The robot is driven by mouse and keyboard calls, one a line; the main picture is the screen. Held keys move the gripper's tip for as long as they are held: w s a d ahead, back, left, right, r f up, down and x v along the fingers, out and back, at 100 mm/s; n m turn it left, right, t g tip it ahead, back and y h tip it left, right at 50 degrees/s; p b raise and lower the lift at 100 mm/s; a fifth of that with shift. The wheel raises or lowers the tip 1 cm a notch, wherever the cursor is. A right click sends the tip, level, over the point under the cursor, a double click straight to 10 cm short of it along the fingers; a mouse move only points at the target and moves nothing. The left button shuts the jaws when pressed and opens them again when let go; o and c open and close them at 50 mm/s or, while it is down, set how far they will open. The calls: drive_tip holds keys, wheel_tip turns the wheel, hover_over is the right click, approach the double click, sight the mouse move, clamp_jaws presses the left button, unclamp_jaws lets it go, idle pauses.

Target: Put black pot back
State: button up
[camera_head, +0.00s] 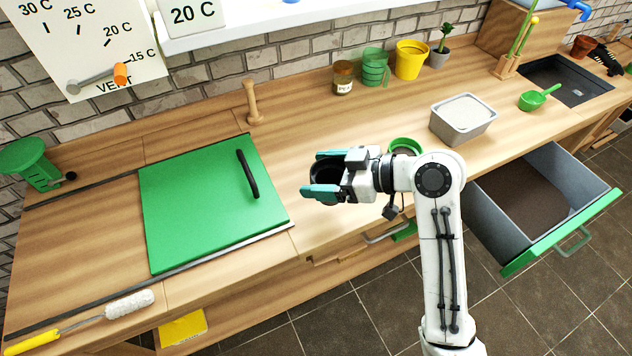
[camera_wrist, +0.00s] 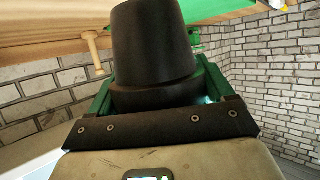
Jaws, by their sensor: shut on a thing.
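The black pot (camera_wrist: 153,45) is between the two fingers of my gripper (camera_wrist: 155,95) in the wrist view, where it fills the middle of the picture. In the head view my gripper (camera_head: 322,177) is shut on the black pot (camera_head: 326,172), with teal fingers on either side of it. The pot is held over the wooden counter, to the right of the green panel. Most of the pot is hidden by my fingers in the head view. I cannot tell its exact height above the counter.
A green panel with a black handle (camera_head: 215,205) lies at left. A grey bin (camera_head: 463,120), green scoop (camera_head: 538,97), yellow pot (camera_head: 409,60), green cup (camera_head: 375,68) and jar (camera_head: 343,78) stand behind. An open drawer (camera_head: 540,205) juts out at right. A wooden peg (camera_head: 253,103) stands at the back.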

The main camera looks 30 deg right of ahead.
drive_tip(key=shift+w+a+f, duration=0.15)
drive_tip(key=shift+w+f, duration=0.7)
drive_tip(key=shift+f, duration=0.2)
drive_tip(key=shift+w+f+p, duration=0.2)
drive_tip(key=shift+f+p, duration=0.2)
drive_tip(key=shift+f, duration=1.4)
drive_tip(key=shift+f, duration=0.1)
drive_tip(key=o, duration=0.9)
drive_tip(key=shift+r, duration=0.25)
drive_tip(key=b+v, duration=0.1)
drive_tip(key=v, duration=1)
drive_tip(key=shift+s+d+r, duration=0.1)
drive_tip(key=shift+s+d, duration=0.2)
